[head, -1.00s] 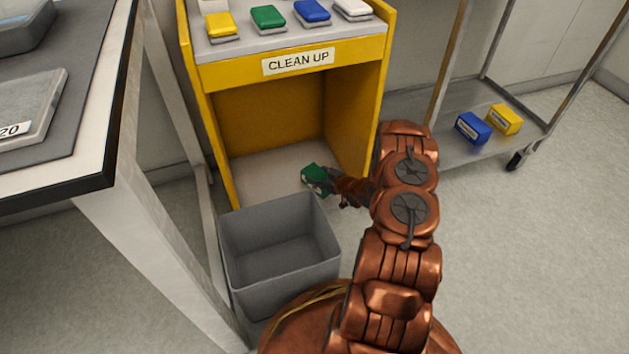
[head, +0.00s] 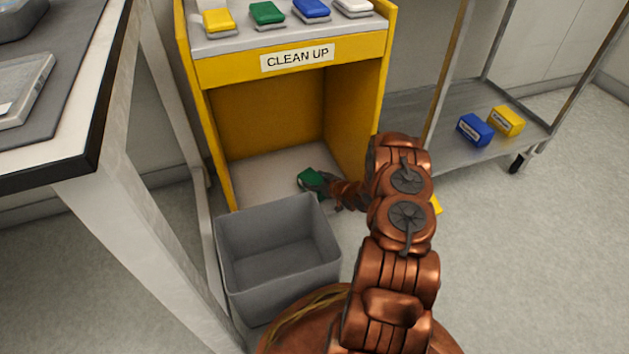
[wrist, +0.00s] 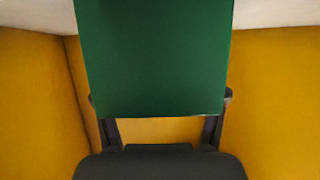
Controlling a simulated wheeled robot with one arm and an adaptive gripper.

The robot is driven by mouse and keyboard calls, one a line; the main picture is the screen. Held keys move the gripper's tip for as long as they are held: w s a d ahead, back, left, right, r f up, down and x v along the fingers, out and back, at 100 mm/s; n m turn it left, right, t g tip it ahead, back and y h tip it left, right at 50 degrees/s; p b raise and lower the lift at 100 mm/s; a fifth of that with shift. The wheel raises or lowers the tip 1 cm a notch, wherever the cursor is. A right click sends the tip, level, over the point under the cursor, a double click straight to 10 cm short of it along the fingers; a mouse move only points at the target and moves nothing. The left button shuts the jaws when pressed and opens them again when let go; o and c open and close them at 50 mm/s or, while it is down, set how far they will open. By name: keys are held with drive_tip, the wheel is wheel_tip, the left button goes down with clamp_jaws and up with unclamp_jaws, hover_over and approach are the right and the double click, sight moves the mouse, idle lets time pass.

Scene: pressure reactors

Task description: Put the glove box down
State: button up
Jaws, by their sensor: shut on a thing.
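The green glove box (head: 309,178) is in the lower opening of the yellow clean-up station (head: 262,125), near its right wall. My gripper (head: 320,184) is shut on it. In the wrist view the green box (wrist: 155,60) fills the upper middle, with the dark fingers of my gripper (wrist: 160,105) on both sides of it. The station's floor (head: 265,172) is pale and bare around the box. I cannot tell whether the box touches this floor.
An empty grey bin (head: 280,250) stands in front of the opening. Blue (head: 475,130) and yellow (head: 507,121) boxes sit on a low cart shelf (head: 410,112) at right. A yellow thing (head: 436,204) shows partly behind my arm. A white table (head: 85,165) stands at left.

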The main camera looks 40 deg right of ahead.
drive_tip(key=o, duration=1.3)
